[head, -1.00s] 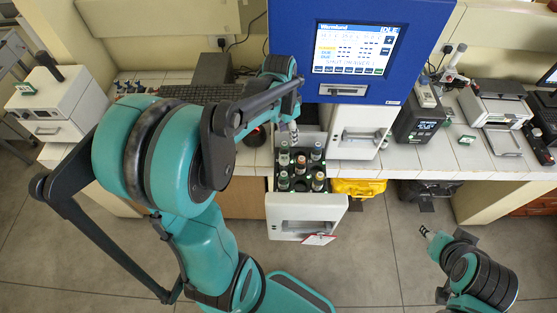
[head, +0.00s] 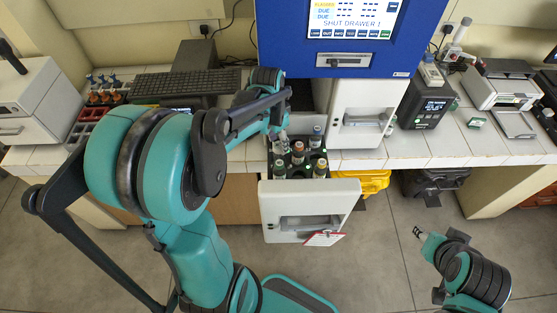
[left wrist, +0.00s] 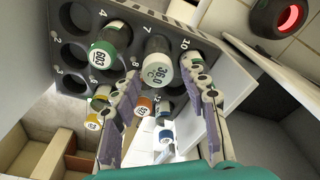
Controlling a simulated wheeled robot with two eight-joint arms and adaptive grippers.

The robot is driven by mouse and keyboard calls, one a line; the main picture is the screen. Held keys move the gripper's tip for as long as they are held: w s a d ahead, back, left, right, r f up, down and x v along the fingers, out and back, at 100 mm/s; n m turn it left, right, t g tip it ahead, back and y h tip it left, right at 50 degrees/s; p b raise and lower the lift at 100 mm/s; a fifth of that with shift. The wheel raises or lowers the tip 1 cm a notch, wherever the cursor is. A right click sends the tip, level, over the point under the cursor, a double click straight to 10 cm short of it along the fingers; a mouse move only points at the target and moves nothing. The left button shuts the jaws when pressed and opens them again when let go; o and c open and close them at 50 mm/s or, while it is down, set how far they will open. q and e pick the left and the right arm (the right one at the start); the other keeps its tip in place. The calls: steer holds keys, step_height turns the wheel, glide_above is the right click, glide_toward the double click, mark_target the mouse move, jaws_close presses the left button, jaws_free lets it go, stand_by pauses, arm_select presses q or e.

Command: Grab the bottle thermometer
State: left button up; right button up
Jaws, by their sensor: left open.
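The bottle thermometer (left wrist: 160,70), a bottle with a white cap reading 36.0 °C, stands in a dark numbered rack (left wrist: 82,18) near number 7 in the left wrist view. My left gripper (left wrist: 168,82) is open, its purple-grey fingers on either side of the thermometer's cap; contact cannot be told. In the head view my left gripper (head: 284,138) is over the left part of the open drawer (head: 310,205). Which bottle there is the thermometer is unclear. My right gripper (head: 424,236) is low at the right, away from the drawer, its jaw state unclear.
Other bottles stand close by, including a green-capped one (left wrist: 104,55) and an orange-capped one (left wrist: 144,106). The blue incubator panel (head: 340,40) rises behind the drawer and reads "SHUT DRAWER !". A keyboard (head: 185,86) is on the bench at left.

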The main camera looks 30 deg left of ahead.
mark_target(279, 156)
arm_select(q)
steer(key=f, duration=0.4)
steer(key=f+b, duration=0.1)
steer(key=f, duration=0.1)
steer(key=shift+w+d+f, duration=0.25)
steer(key=shift+f, duration=0.05)
steer(key=c, duration=1)
